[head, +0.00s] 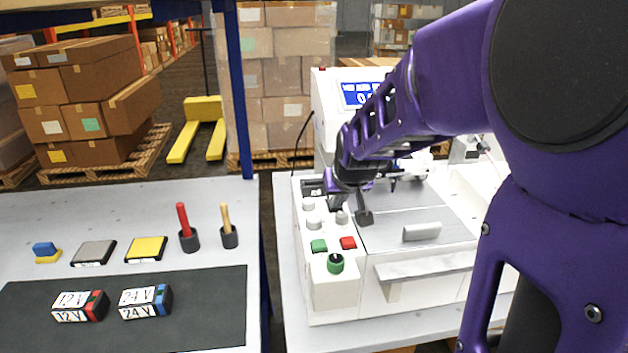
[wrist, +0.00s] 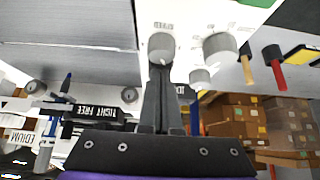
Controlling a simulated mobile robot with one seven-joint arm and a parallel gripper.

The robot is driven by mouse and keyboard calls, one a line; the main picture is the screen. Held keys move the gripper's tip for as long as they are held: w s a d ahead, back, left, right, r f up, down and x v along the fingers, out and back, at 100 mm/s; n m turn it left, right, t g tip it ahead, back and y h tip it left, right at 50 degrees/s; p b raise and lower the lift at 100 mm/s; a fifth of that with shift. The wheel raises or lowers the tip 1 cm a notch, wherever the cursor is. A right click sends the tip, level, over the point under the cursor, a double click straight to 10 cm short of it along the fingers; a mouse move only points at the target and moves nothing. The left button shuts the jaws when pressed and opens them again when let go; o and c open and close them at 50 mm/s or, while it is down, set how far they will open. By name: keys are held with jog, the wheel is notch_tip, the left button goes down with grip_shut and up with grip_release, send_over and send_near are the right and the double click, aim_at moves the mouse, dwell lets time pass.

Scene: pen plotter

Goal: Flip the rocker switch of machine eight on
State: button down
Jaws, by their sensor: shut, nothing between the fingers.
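The white machine (head: 335,285) stands on the right table, with a lit blue display at the back. My gripper (head: 335,204) is shut and empty, just above the rear of the panel. In the wrist view its fingertips (wrist: 160,70) appear close to one grey knob (wrist: 161,47); contact is unclear.
A metal lid with a handle (head: 422,231) lies right of the panel. Labelled clamps (wrist: 100,115) and a pen show in the wrist view. The left table (head: 60,215) holds coloured blocks, two upright-handled tools (head: 188,238) and two voltage boxes (head: 145,301). A gap separates the tables.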

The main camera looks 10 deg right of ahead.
jog(key=shift+r, duration=0.1)
jog(key=shift+r+p, duration=0.55)
jog(key=shift+r, duration=0.2)
